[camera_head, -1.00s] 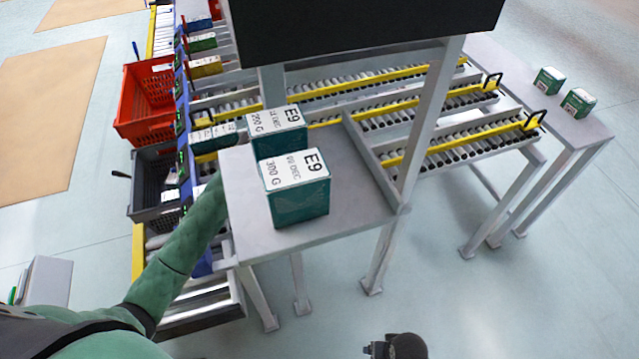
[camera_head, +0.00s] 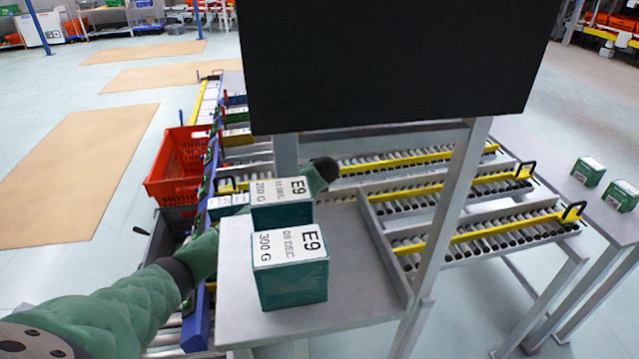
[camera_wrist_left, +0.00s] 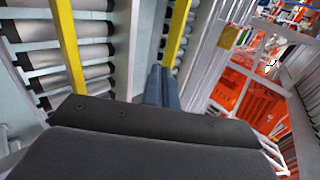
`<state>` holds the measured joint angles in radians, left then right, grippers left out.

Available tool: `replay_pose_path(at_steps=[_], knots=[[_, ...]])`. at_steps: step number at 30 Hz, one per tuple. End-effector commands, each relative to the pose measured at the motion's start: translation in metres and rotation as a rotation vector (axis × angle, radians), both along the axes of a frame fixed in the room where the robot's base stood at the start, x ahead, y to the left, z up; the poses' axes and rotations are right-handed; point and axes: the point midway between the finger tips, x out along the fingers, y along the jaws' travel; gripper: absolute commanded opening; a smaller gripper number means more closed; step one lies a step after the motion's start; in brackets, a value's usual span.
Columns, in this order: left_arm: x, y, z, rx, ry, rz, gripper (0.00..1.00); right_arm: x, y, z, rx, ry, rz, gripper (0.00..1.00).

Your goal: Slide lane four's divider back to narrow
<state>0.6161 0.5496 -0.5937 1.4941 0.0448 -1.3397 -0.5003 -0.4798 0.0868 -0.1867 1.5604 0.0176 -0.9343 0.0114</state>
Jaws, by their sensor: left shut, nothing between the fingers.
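Yellow lane dividers run along the roller lanes in the head view: a far one (camera_head: 395,161), a middle one (camera_head: 480,184) and a near one (camera_head: 500,229). The middle and near ones end in black handles. I cannot tell which is lane four's. My left arm passes behind the E9 boxes, and its gripper is hidden in the head view. In the left wrist view my left gripper (camera_wrist_left: 164,72) is shut and empty, its fingertips close beside a yellow divider (camera_wrist_left: 178,32). I cannot tell whether they touch. Another yellow divider (camera_wrist_left: 68,45) lies left, among rollers. My right gripper is not in view.
Two green E9 boxes, a rear one (camera_head: 280,203) and a front one (camera_head: 290,268), stand on the grey shelf (camera_head: 360,290). A black screen (camera_head: 390,60) blocks the view above the lanes. A red tote (camera_head: 180,170) stands left. Two green boxes (camera_head: 588,171) sit at the right.

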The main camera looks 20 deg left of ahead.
Motion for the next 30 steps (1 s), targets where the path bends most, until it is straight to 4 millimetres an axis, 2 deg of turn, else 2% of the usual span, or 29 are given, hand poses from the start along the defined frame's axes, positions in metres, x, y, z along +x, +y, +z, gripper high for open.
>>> replay_pose_path(at_steps=[13,30], knots=[[0.006,0.004,-0.006,-0.001,0.002,0.001,0.0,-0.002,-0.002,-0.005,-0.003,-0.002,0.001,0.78],[0.059,0.039,-0.064,-0.001,0.002,0.001,0.0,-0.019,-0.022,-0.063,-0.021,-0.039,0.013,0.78]])
